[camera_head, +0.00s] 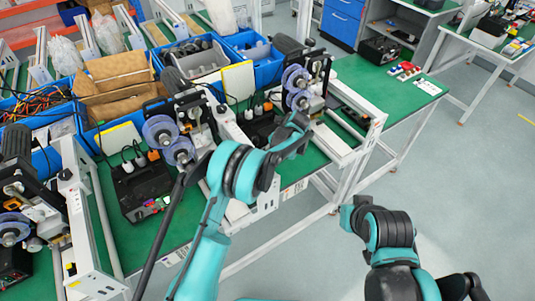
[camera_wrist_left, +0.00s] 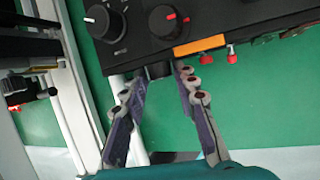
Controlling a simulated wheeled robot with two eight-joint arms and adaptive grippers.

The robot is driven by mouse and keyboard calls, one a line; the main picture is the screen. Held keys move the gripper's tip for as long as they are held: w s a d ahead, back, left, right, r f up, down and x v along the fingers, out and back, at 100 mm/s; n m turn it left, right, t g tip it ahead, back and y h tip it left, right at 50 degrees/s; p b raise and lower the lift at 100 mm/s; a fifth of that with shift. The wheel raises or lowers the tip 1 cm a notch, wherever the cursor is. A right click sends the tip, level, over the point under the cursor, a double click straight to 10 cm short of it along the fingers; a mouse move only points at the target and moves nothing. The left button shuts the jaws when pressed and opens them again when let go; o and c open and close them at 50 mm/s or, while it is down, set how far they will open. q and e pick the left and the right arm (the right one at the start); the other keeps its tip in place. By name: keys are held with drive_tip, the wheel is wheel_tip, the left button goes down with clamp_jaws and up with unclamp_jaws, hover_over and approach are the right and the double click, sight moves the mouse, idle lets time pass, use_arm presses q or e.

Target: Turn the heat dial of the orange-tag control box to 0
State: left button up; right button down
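In the left wrist view the black control box with an orange tag (camera_wrist_left: 200,44) spans the top. Its front has a dial with a white pointer (camera_wrist_left: 103,22) at left and a dial with a red pointer (camera_wrist_left: 170,20) at right, just above the tag. The dial lettering is too small to read. My left gripper (camera_wrist_left: 162,78) is open and empty, its fingertips just below the box's lower edge, apart from both dials. In the head view my left gripper (camera_head: 298,135) is by a black box (camera_head: 262,125) and partly hides it.
Another black control box (camera_head: 140,188) stands left on the green bench. Reel machines with purple discs (camera_head: 162,130), white rails and blue bins (camera_head: 262,52) crowd the bench. Red pins (camera_wrist_left: 232,55) stick out beside the tag. Open floor (camera_head: 470,170) lies at right.

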use_arm(q)
clamp_jaws()
drive_tip(key=shift+s+a+f+n+t+h+b, duration=0.15)
drive_tip(key=shift+t+h+b, duration=0.25)
drive_tip(key=shift+h, duration=0.2)
drive_tip(key=shift+s+a+r+n+t+h+b, duration=0.15)
drive_tip(key=shift+t+h+b, duration=0.25)
drive_tip(key=shift+h, duration=0.2)
drive_tip(key=shift+t+h, duration=0.4)
drive_tip(key=shift+h, duration=0.1)
drive_tip(key=shift+o, duration=1.7)
unclamp_jaws()
drive_tip(key=shift+w, duration=0.1)
drive_tip(key=v, duration=1.2)
drive_tip(key=shift+d, duration=0.1)
